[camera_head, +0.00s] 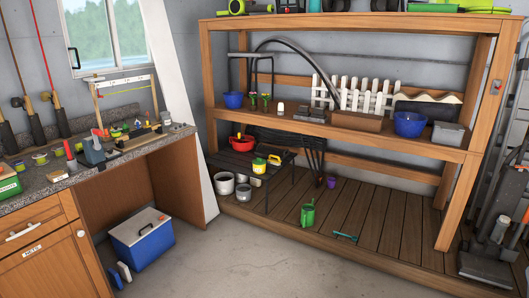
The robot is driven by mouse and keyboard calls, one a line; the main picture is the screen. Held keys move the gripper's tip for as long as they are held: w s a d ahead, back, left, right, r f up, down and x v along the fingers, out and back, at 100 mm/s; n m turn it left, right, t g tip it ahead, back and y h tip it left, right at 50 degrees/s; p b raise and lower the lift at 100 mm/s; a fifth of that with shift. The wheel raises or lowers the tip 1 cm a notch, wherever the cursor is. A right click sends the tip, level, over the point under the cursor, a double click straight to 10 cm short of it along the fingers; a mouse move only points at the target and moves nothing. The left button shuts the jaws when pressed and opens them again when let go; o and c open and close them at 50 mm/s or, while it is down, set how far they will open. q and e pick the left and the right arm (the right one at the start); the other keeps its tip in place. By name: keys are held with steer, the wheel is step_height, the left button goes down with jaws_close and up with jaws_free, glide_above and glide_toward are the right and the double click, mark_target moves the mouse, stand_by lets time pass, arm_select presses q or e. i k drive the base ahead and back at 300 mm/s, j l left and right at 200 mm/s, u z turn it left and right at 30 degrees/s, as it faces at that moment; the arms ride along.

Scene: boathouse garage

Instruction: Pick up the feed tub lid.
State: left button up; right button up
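I cannot pick out a feed tub lid for certain. A grey tub (448,133) stands at the right end of the wooden shelf's middle board, and whether it has a separate lid is too small to tell. A blue box (143,244) with a pale lid (139,224) stands on the floor under the counter. Several small pots and tubs stand on and under a low dark table, among them a red pot (242,143) and a yellow container (259,165). Neither of my grippers is in view.
A large wooden shelf (340,240) with a slatted bottom deck fills the right. A green watering can (307,215) stands on the deck. A cluttered counter (80,172) and drawers are at the left. Grey upright equipment (487,262) stands far right. The concrete floor (240,265) in front is clear.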

mark_target(259, 161)
steer(key=i, duration=2.4)
